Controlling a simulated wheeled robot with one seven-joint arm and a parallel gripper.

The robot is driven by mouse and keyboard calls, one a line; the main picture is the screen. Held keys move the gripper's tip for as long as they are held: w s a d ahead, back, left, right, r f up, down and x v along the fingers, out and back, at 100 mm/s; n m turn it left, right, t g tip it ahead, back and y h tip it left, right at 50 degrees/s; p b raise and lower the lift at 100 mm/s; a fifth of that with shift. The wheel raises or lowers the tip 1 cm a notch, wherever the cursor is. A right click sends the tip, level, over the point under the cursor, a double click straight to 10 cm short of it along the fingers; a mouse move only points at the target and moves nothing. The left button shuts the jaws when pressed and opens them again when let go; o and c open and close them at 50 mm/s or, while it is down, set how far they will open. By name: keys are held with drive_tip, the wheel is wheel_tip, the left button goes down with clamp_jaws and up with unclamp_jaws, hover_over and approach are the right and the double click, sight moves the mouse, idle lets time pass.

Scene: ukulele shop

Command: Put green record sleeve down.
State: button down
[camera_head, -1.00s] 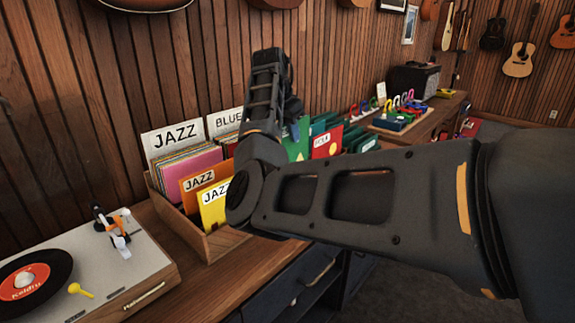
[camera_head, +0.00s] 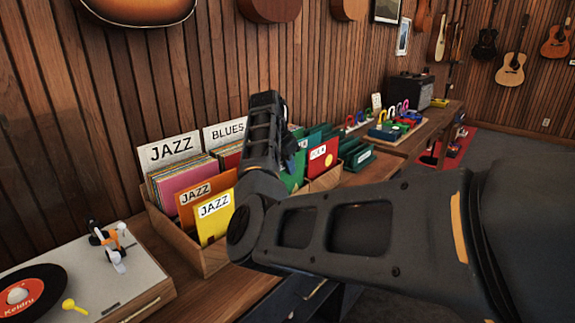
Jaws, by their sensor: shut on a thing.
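The green record sleeve (camera_head: 293,176) shows as a green patch just right of my forearm, beside the record crates; my arm hides most of it. My gripper (camera_head: 290,150) is behind the forearm, so only a dark part shows and its fingertips are hidden. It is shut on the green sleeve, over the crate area. I cannot tell whether the sleeve touches the crate or other records.
A wooden crate (camera_head: 195,251) holds sleeves with JAZZ and BLUES cards. Right of it are a red sleeve (camera_head: 322,158) in another crate and dark green sleeves (camera_head: 358,158). A turntable (camera_head: 130,275) stands at lower left. Colourful capos lie further back.

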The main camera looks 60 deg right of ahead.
drive_tip(key=shift+f, duration=0.35)
drive_tip(key=c, duration=1.2)
unclamp_jaws()
drive_tip(key=b+v, duration=0.1)
drive_tip(key=v, duration=1.2)
drive_tip(key=shift+d+r, duration=0.1)
drive_tip(key=shift+r, duration=0.05)
drive_tip(key=shift+s, duration=0.1)
